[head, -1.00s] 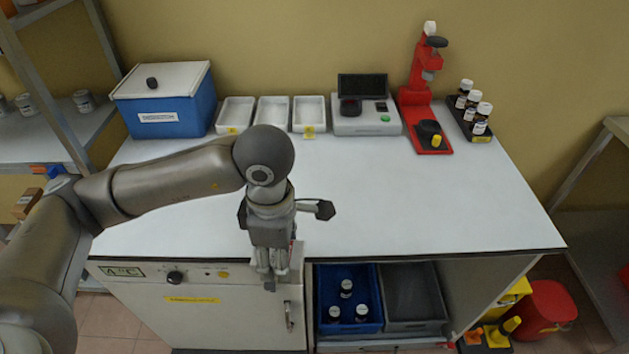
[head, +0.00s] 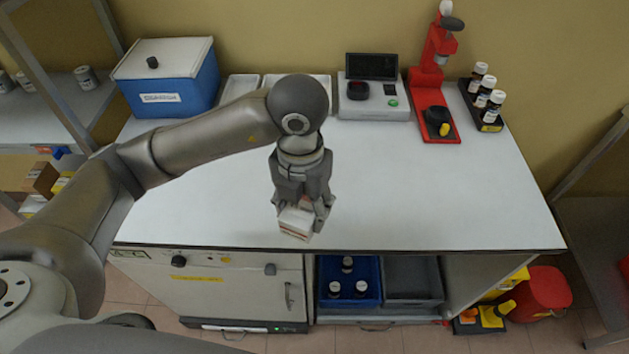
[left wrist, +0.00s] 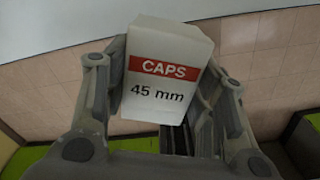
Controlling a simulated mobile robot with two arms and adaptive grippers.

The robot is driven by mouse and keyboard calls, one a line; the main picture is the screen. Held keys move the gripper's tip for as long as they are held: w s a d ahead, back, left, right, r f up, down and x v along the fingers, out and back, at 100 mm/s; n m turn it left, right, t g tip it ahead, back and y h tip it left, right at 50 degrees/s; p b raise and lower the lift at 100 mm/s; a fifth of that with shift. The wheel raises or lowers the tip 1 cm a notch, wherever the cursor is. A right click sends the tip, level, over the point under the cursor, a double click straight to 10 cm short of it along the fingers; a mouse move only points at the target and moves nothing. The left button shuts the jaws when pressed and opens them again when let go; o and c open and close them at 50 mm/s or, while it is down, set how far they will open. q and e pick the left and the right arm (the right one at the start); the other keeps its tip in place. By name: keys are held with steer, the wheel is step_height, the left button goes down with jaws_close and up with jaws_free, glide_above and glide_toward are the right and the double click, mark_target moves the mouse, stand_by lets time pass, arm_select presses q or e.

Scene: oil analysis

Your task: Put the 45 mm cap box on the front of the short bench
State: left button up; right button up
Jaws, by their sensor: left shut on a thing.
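The 45 mm cap box (left wrist: 160,80) is white with a red band reading CAPS. My left gripper (left wrist: 165,100) is shut on it, with a finger on either side in the left wrist view. In the head view the box (head: 296,222) hangs under my left gripper (head: 305,205), over the front part of the white-topped short bench (head: 420,210). The box is slightly tilted. I cannot tell whether it touches the bench top. My right gripper does not show.
A blue cooler box (head: 170,85), white trays (head: 240,86), a device with a screen (head: 375,95), a red stand (head: 433,95) and a bottle rack (head: 490,118) line the back of the bench. The middle and right of the top are clear.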

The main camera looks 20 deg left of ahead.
arm_select(q)
steer(key=w+f+p, duration=0.1)
steer(key=w+f, duration=0.2)
steer(key=w, duration=0.1)
steer(key=w+a+f+p, duration=0.1)
steer(key=w+f, duration=0.2)
steer(key=w, duration=0.1)
steer(key=w+a+f+p, duration=0.1)
steer(key=w+f+p, duration=0.1)
steer(key=w+f, duration=0.1)
steer(key=shift+w, duration=0.55)
steer(key=shift+w+a+f, duration=0.1)
steer(key=shift+w+f, duration=0.1)
steer(key=shift+f, duration=0.05)
step_height(320, 180, down, 2)
steer(key=shift+p, duration=1.05)
steer(key=shift+f, duration=0.5)
steer(key=shift+f, duration=0.1)
steer(key=o, duration=1)
steer(key=shift+o, duration=0.2)
